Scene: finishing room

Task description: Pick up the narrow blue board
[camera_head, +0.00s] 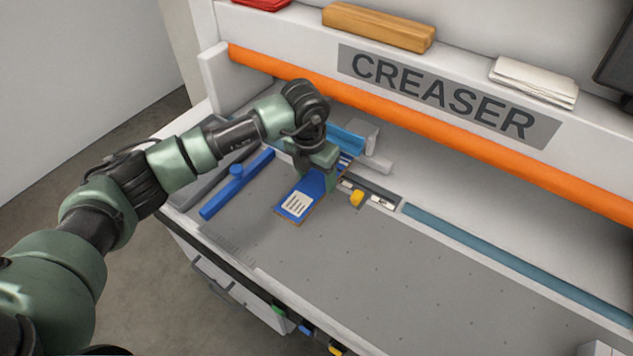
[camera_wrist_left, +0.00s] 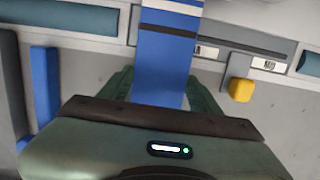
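The narrow blue board (camera_head: 313,187) lies lengthwise on the grey bed, with a white label near its front end and brownish edges. Its back part, with white and dark stripes, shows in the left wrist view (camera_wrist_left: 166,66). My left gripper (camera_head: 325,177) is over the middle of the board and hides part of it. In the left wrist view its two green fingers (camera_wrist_left: 161,88) stand along the board's two long sides, very close to them. I cannot tell whether they press on it. My right gripper is out of view.
A blue bar with a knob (camera_head: 237,185) lies left of the board. A yellow knob (camera_head: 357,198) is close on its right. The orange bar (camera_head: 450,139) of the creaser crosses behind. The bed's front right is clear.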

